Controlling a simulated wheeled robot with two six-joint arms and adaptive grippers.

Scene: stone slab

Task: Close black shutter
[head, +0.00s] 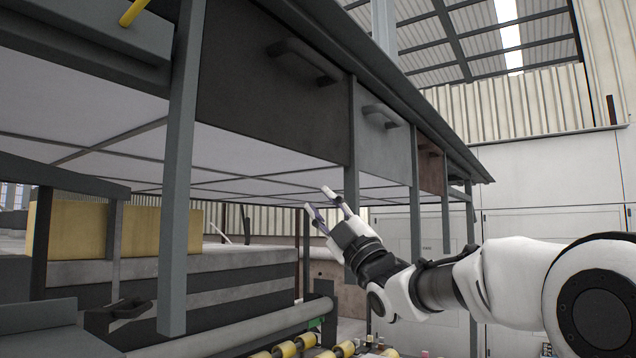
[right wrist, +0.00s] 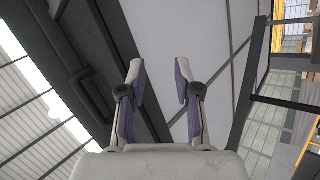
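The black shutter (head: 255,85) is a dark panel with a bar handle (head: 303,62), set high on the machine's front between two grey posts. The space below its lower edge is open. My left gripper is not in view.
A grey shutter (head: 385,140) with a handle and a rusty brown shutter (head: 431,165) sit farther along to the right. Grey posts (head: 182,170) divide the front. Yellow rollers (head: 285,349) and a long grey pipe (head: 235,328) are low down. A yellow block (head: 85,230) stands inside.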

